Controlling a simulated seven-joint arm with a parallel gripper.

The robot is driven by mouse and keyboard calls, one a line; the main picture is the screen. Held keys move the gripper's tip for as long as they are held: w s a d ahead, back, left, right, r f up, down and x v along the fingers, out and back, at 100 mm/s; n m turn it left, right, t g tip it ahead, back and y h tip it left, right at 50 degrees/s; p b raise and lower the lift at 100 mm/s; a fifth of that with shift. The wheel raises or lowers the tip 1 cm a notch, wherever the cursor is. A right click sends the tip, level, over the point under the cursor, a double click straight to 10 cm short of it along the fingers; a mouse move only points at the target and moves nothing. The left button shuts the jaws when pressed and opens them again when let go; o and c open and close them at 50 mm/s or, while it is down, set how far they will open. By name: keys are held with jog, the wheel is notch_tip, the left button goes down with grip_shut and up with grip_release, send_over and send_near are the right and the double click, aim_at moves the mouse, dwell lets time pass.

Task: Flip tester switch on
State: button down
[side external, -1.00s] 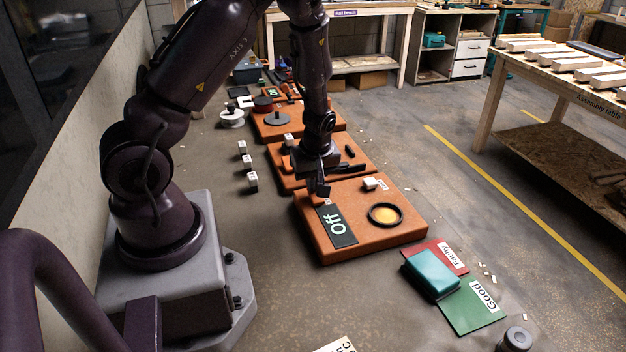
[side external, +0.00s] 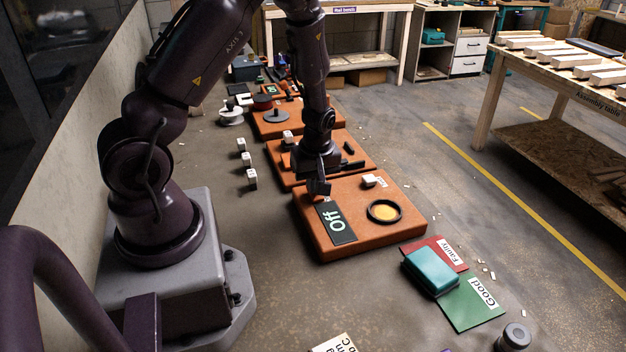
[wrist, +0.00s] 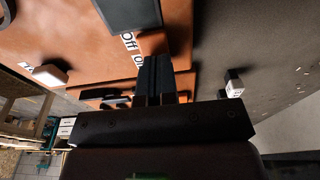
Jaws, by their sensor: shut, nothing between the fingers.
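The tester is an orange-brown board (side external: 385,240) with a dark display panel (side external: 336,222) reading "Off". A black ring with a yellow centre (side external: 384,211) is set in it. My gripper (side external: 319,189) is shut and empty, low over the board's far left part, just beyond the display. In the wrist view my shut fingers (wrist: 155,72) point at the board beside a small white "Off" label (wrist: 129,41); a second label is partly covered by them. The switch itself is hidden behind the fingers, so I cannot tell whether they touch it.
A small white block (side external: 369,181) sits on the board's far side. More orange boards (side external: 345,140) stand behind it. Several white cubes (side external: 246,160) are on the floor to the left. A teal box (side external: 432,270) rests across the red "Faulty" and green "Good" mats (side external: 470,305) at front right.

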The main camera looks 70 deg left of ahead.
jog(key=shift+a, duration=0.1)
jog(key=d+r, duration=0.3)
jog(key=r, duration=1)
jog(key=shift+r, duration=0.4)
jog(key=shift+w+a+r+y, duration=0.1)
jog(key=shift+w+a+y, duration=0.1)
jog(key=shift+a+y, duration=0.4)
jog(key=shift+a, duration=0.1)
jog(key=x, duration=1.4)
